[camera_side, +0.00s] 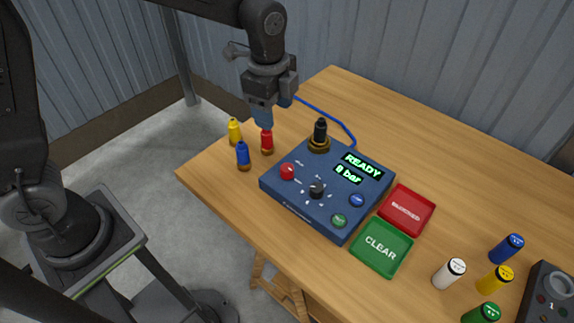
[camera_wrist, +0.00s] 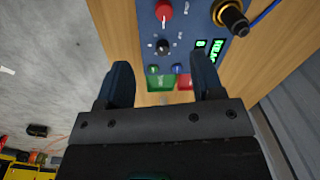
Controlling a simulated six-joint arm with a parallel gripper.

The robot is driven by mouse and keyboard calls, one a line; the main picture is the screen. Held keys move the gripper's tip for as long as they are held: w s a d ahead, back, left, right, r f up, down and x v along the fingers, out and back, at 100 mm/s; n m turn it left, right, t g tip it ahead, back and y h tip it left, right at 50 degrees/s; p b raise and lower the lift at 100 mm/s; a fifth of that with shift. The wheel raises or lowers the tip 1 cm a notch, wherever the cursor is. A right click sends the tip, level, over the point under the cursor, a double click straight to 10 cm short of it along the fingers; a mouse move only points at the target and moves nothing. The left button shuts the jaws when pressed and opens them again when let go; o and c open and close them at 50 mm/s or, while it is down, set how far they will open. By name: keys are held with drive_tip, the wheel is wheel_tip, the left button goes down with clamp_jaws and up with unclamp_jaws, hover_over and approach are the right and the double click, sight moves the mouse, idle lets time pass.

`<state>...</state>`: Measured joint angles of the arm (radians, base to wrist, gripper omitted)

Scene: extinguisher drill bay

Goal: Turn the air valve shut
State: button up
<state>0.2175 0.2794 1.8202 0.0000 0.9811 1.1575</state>
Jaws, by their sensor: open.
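A blue control box (camera_side: 278,187) stands on the table, its lit display (camera_side: 360,168) reading "READY" and "8 bar". A black rotary knob (camera_side: 317,190) with marks around it sits on its top; it also shows in the wrist view (camera_wrist: 163,46). A black post on a brass collar (camera_side: 319,143) stands at the box's back corner and shows at upper right in the wrist view (camera_wrist: 230,15). I cannot tell which of these is the air valve. My gripper (camera_side: 264,118) is open and empty, up and left of the box, close above a red bottle (camera_side: 267,143).
A yellow bottle (camera_side: 235,132) and a blue bottle (camera_side: 243,156) stand near the red one. Several cylinders stand at lower right. The back right table is clear.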

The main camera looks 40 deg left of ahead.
sight(287, 167)
drive_tip(key=f, duration=0.5)
drive_tip(key=w+d+f+m, duration=0.1)
drive_tip(key=f, duration=0.5)
drive_tip(key=w+f+m, duration=0.1)
drive_tip(key=f, duration=0.5)
drive_tip(key=shift+d+f+g, duration=0.15)
drive_tip(key=shift+d+g, duration=0.15)
drive_tip(key=shift+d, duration=0.1)
drive_tip(key=c, duration=0.9)
